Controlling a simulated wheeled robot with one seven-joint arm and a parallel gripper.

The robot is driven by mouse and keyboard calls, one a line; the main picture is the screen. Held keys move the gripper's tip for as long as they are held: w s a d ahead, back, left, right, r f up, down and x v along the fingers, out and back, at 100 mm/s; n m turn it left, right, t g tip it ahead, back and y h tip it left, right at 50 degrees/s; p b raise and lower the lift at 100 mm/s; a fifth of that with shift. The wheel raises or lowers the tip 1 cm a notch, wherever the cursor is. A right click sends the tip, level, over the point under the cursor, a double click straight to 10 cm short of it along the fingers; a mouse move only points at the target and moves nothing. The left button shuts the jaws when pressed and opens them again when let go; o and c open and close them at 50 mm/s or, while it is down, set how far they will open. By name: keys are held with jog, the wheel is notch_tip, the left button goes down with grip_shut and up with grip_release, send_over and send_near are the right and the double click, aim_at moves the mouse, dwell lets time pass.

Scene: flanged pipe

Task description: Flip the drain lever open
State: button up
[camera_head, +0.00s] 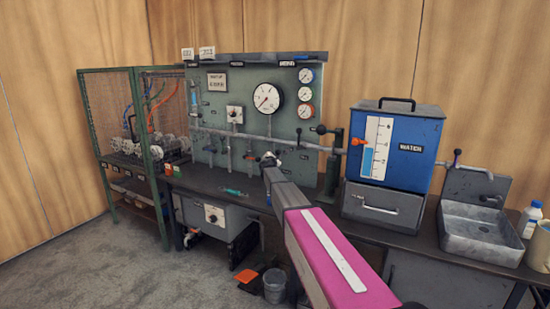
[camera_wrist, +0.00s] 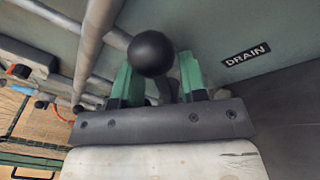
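The drain lever's round black knob (camera_wrist: 152,53) shows large in the wrist view, beside a black plate reading DRAIN (camera_wrist: 246,55) on the green panel. My gripper (camera_wrist: 158,78) has its two green fingers apart, one on each side of the knob. The knob overlaps the left finger in the picture, and a gap shows between it and the right finger. I cannot tell whether it touches the left one. In the head view my gripper (camera_head: 271,160) is small, at the lower part of the panel, and the lever is not clear there.
Grey pipes (camera_wrist: 92,45) run close on the left in the wrist view. In the head view the green panel (camera_head: 215,110) carries gauges and pipes above the dark bench (camera_head: 215,182). A blue water tank (camera_head: 412,135) and a sink (camera_head: 480,232) stand to the right.

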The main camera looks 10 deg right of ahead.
jog(key=shift+w, duration=0.2)
grip_shut()
jog(key=shift+d+r, duration=0.1)
